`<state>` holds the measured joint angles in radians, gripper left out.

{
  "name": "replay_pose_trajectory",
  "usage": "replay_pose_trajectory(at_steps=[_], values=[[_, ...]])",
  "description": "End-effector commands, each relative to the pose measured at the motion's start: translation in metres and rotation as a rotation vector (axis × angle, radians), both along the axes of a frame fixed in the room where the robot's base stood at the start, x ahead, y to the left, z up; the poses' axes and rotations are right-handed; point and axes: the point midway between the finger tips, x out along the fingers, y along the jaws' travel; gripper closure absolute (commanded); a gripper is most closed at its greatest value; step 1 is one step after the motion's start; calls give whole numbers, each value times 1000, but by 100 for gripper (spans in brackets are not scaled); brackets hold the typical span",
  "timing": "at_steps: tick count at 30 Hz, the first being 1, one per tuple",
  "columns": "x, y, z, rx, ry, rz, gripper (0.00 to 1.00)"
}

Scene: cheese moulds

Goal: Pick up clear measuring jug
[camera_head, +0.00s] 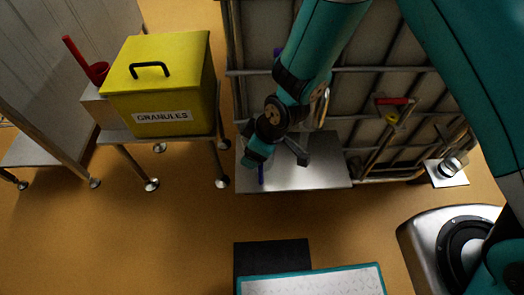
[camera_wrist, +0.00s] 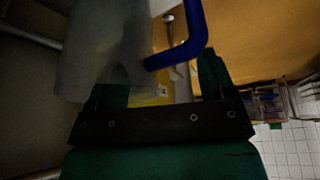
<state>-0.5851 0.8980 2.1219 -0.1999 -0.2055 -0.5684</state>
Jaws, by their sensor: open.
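The clear measuring jug (camera_wrist: 100,45) fills the upper left of the wrist view as a cloudy grey, see-through body. Its blue handle (camera_wrist: 193,38) bends down between my gripper's two fingers. My gripper (camera_wrist: 165,75) is open, with one finger in front of or against the jug's side and the other to the right of the handle; contact cannot be told. In the head view my gripper (camera_head: 257,158) is low over a metal surface, and a blue-purple strip (camera_head: 261,174) shows just below it, probably the handle. The jug's body is not clear there.
The metal surface (camera_head: 315,178) stands before a barred cage wall (camera_head: 350,100). A yellow granules bin (camera_head: 190,75) is on a stand to the left, beside a red scoop (camera_head: 85,62). A small jar (camera_head: 449,167) stands at right. Open orange floor (camera_head: 120,240) lies in front.

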Motion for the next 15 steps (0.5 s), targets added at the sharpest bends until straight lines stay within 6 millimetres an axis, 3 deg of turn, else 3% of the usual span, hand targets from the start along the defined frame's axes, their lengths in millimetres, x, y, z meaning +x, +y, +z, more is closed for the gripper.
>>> replay_pose_trajectory(at_steps=[3,10,15], values=[[2,3,-9,0,0,-1,24],[2,4,-9,1,-1,-1,24],[2,4,-9,1,-1,-1,63]])
